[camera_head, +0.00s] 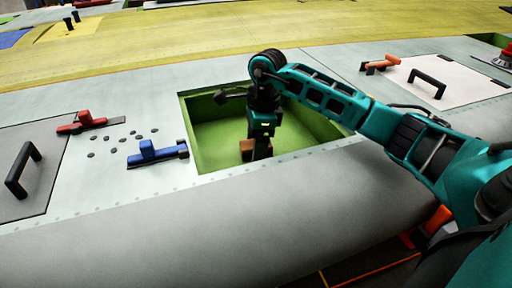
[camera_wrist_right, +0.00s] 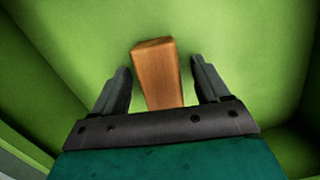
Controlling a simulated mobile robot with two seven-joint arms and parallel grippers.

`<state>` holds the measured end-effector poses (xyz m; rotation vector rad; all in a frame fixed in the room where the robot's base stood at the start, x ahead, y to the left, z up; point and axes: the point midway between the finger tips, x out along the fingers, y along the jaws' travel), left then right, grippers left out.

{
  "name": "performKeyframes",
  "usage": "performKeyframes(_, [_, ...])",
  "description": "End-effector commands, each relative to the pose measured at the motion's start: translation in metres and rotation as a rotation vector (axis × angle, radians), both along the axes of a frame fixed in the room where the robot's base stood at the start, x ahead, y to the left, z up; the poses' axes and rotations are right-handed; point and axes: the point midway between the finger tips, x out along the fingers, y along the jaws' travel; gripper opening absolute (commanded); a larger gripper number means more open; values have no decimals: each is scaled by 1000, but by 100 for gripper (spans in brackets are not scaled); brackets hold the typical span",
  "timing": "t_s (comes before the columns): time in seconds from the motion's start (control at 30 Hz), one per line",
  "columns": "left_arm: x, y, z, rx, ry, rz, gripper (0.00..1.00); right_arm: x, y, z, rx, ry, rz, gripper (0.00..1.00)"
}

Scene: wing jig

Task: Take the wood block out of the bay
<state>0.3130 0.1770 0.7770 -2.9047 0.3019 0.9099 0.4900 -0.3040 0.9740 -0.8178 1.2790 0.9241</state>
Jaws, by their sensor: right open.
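The wood block (camera_head: 248,146) is brown and sits inside the green open bay (camera_head: 212,133) in the grey wing surface. My right gripper (camera_head: 262,155) reaches down into the bay at the block, partly covering it. In the right wrist view the wood block (camera_wrist_right: 158,75) stands between the two dark fingers of my right gripper (camera_wrist_right: 160,85). A gap shows on each side, so the fingers are open around it and not closed on it. The block's near end is hidden behind the gripper body. My left gripper is not in view.
Left of the bay lie a blue clamp-like tool (camera_head: 155,153), several small dark discs (camera_head: 121,139) and a red tool (camera_head: 86,122). A panel with a black handle (camera_head: 24,168) lies far left. A white panel (camera_head: 440,85) and an orange tool (camera_head: 380,64) are at right. The bay walls surround the gripper.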

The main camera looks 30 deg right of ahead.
Motion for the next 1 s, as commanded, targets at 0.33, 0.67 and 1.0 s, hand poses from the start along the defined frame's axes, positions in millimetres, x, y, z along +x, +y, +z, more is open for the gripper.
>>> performKeyframes(0.33, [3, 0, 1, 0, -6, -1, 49, 0, 0, 0, 0, -1, 0, 55])
performKeyframes(0.67, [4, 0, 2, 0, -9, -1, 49, 0, 0, 1, 0, -1, 0, 23])
performKeyframes(1.0, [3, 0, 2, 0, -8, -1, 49, 0, 0, 3, 0, -2, 0, 18])
